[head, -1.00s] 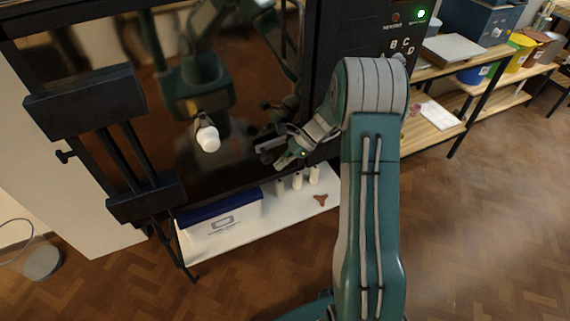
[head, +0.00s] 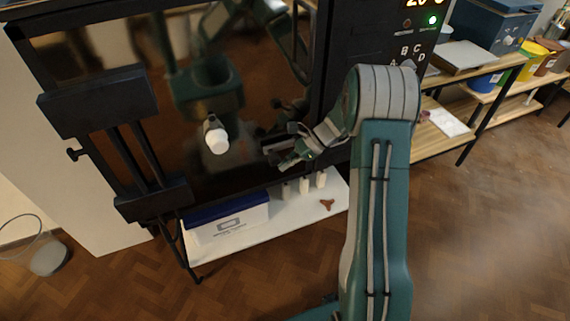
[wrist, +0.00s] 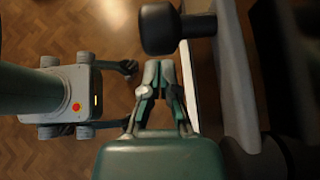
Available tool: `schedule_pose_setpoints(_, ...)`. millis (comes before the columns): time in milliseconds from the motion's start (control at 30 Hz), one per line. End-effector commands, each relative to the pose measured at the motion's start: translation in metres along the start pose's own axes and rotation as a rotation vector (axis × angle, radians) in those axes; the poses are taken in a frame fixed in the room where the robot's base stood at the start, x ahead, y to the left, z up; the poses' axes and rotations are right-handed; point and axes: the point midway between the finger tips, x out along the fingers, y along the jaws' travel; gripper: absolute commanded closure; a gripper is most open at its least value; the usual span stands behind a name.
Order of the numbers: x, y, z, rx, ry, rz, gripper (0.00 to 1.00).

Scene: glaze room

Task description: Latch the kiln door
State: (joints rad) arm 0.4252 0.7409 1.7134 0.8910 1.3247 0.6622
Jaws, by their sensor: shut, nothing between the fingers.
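The kiln door (head: 130,40) is a dark, glossy panel filling the left of the head view, with reflections of my arm in it. In the wrist view my gripper (wrist: 161,75) points at a black round-ended handle (wrist: 160,30), which is just ahead of the fingertips. I cannot tell whether they touch. Whether the door is fully closed is unclear.
A white low shelf (head: 235,241) below the kiln holds a blue-lidded box (head: 228,217), several small white posts and a brown three-armed piece (head: 327,204). A control panel (head: 405,45) is right of the door. Wooden shelving (head: 437,147) stands further right. Floor at right is clear.

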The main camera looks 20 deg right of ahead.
Motion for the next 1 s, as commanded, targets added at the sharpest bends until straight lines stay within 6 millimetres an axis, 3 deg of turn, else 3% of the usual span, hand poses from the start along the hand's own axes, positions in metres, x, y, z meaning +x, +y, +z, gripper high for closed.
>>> schedule_pose_setpoints(267,-0.006,-0.001,0.000,-0.001,0.001,-0.002,1.00)
schedule_pose_setpoints(700,-0.090,-0.001,-0.002,0.001,0.001,-0.003,1.00)
schedule_pose_setpoints(1000,-0.119,-0.001,-0.001,0.001,0.000,0.000,1.00)
